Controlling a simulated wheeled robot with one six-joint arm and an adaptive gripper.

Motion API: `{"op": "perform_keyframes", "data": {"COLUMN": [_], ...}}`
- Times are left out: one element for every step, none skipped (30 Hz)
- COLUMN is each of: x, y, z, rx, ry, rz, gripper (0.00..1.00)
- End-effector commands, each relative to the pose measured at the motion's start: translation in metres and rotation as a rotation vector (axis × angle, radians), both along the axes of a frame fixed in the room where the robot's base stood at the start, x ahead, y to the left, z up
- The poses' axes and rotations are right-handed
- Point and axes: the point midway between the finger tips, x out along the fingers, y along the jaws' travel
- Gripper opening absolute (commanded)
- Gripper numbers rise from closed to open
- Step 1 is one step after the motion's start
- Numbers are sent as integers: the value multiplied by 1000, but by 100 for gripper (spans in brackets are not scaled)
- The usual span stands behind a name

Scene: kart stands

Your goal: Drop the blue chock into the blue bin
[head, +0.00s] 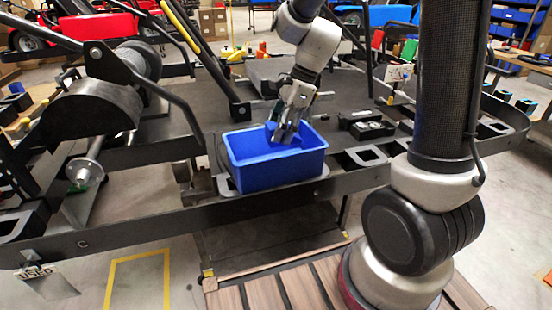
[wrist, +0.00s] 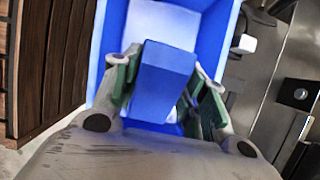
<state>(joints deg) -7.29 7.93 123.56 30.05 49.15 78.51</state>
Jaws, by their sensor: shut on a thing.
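The blue bin (head: 270,168) stands on the near rim of the dark kart stand in the head view. My gripper (head: 284,130) points down over the bin's opening. In the wrist view my gripper (wrist: 162,85) is shut on the blue chock (wrist: 163,78), with a green-padded finger on each side of it. The chock also shows between the fingers in the head view (head: 288,137), partly hidden by them. The bin fills the upper wrist view behind the chock, where its wall (wrist: 215,42) shows. I cannot tell whether the chock touches the bin.
A black device (head: 371,127) lies on the stand right of the bin. A dark upright bar (head: 215,75) rises behind the bin at left. A wooden slatted platform (head: 285,290) is below in front. Yellow and green pieces (head: 233,54) lie at the stand's far side.

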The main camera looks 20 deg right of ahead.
Motion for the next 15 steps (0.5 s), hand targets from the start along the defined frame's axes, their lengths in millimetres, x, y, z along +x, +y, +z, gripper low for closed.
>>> {"op": "perform_keyframes", "data": {"x": [0,0,0,0,0,0,0,0,0,0,0,0,0,0,0], "y": [0,0,0,0,0,0,0,0,0,0,0,0,0,0,0], "z": [-1,-2,-2,-2,-2,-2,-2,-2,-2,-2,-2,-2,-2,-2,-2], "rx": [0,0,0,0,0,0,0,0,0,0,0,0,0,0,0], "ry": [0,0,-1,-1,-1,-1,-1,-1,-1,-1,-1,-1,-1,-1,-1], "rz": [0,0,0,0,0,0,0,0,0,0,0,0,0,0,0], "gripper": [16,16,16,16,16,16,16,16,44,50,55,62,68,68,68]}}
